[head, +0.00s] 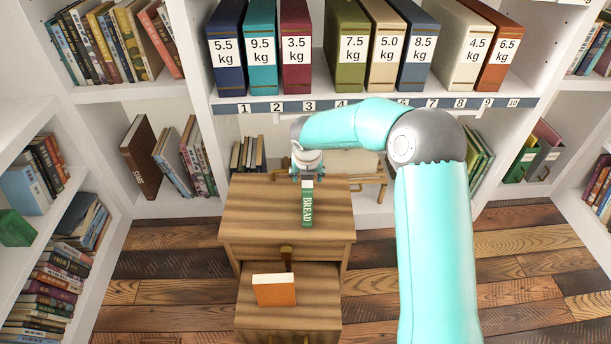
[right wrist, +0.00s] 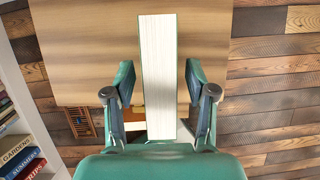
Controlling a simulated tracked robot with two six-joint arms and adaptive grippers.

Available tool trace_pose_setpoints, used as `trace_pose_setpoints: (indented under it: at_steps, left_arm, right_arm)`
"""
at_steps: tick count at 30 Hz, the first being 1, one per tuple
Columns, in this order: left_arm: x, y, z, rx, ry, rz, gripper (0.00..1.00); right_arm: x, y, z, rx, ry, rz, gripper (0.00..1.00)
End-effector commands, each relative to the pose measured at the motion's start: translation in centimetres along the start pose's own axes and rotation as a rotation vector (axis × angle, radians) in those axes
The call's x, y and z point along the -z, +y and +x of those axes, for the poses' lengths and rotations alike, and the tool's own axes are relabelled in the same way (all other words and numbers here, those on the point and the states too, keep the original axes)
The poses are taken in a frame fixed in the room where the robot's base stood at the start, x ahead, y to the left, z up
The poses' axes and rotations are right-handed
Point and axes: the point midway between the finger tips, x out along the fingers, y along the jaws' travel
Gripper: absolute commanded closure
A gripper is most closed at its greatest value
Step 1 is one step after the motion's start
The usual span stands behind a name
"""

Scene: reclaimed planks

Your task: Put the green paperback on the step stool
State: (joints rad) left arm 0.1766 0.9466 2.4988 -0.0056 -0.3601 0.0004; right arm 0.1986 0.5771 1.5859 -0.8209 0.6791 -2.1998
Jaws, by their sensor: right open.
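The green paperback (head: 307,206), with BREAD on its spine, stands on the top of a wooden cabinet (head: 245,205). In the right wrist view its white page edge (right wrist: 158,70) lies between the jaws of my right gripper (right wrist: 158,85), with a gap on each side. In the head view my right gripper (head: 307,174) is at the book's far end, open and partly hidden by its own wrist. A low slatted wooden piece (head: 370,181), likely the step stool, stands behind the cabinet to the right, partly covered by my arm. My left gripper is out of view.
Bookshelves surround the area, with weight-labelled binders (head: 350,50) above. Plank floor (head: 520,270) is clear on the right.

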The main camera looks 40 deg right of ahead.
Motion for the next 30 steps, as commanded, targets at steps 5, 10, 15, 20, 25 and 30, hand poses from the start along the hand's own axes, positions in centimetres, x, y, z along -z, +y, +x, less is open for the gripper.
trace_pose_setpoints:
  at_steps: [5,10,15,20,25,30]
  left_arm:
    - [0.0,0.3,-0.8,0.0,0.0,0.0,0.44]
    - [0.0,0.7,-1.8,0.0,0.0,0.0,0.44]
    - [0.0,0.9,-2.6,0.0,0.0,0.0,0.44]
    - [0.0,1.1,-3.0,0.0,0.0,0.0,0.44]
    - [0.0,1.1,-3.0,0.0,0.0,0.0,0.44]
    - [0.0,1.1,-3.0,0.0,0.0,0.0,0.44]
  right_arm:
    - [-0.2,0.1,-2.6,-0.002,-0.003,0.0,0.44]
    - [-0.2,0.1,-6.2,-0.002,-0.003,0.0,0.44]
    - [-0.1,0.1,-9.3,-0.002,-0.002,-0.001,0.44]
    - [-0.1,0.1,-11.1,-0.001,-0.001,-0.001,0.44]
    - [0.1,0.1,-11.6,-0.001,0.001,0.0,0.44]
    - [2.1,1.3,-9.8,-0.03,0.046,0.086,0.44]
